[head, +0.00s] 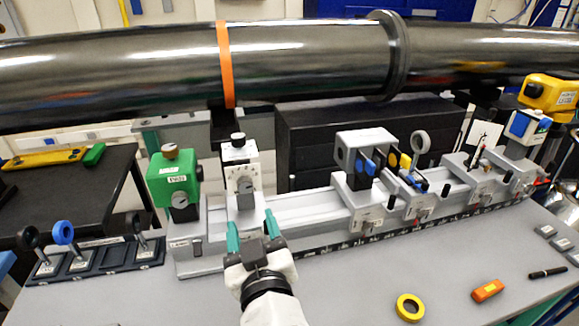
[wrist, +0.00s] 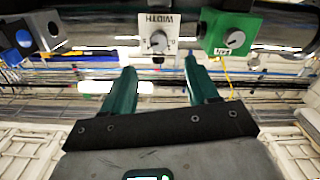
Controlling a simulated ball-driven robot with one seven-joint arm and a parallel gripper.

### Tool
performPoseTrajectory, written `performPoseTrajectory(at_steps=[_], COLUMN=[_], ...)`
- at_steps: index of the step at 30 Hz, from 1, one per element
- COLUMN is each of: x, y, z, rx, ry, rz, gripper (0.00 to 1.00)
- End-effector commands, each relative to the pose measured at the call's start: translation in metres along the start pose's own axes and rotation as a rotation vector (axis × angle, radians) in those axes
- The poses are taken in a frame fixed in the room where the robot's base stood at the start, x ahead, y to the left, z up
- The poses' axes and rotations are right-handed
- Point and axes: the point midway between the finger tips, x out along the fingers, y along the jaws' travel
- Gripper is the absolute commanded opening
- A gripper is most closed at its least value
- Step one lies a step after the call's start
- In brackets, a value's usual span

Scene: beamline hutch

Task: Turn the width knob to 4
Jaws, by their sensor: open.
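The width knob (head: 246,186) is a small grey dial on the front of a white unit (head: 240,157) on the rail. In the wrist view the knob (wrist: 158,40) has a dial scale around it, and the label WIDTH appears upside down; the pointer's setting is too small to read surely. My gripper (head: 251,218) has two teal fingers, spread apart and empty, just below and in front of the knob. In the wrist view my gripper (wrist: 160,62) straddles the line to the knob, with the fingertips apart from it.
A green unit (head: 174,180) with its own knob stands close left of the white unit. Carriages with blue and yellow optics (head: 372,160) sit along the rail to the right. A black pipe (head: 310,60) runs above. A yellow ring (head: 409,307) and orange block (head: 487,290) lie on the bench.

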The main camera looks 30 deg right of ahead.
Motion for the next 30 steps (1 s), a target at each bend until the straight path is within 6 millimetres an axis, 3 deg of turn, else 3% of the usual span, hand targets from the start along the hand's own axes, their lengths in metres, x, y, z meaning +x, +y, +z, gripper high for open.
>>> performPoseTrajectory(at_steps=[5, 18, 24, 30], x=[0.014, 0.089, 0.105, 0.108], y=[-0.001, 0.0, -0.001, -0.001], z=[-0.005, -0.004, -0.003, -0.003], rx=[0.0, -0.001, 0.0, 0.001], ry=[0.01, 0.007, 0.007, 0.007], rz=[0.0, 0.0, -0.001, -0.001], gripper=[0.59, 0.59, 0.59, 0.59])
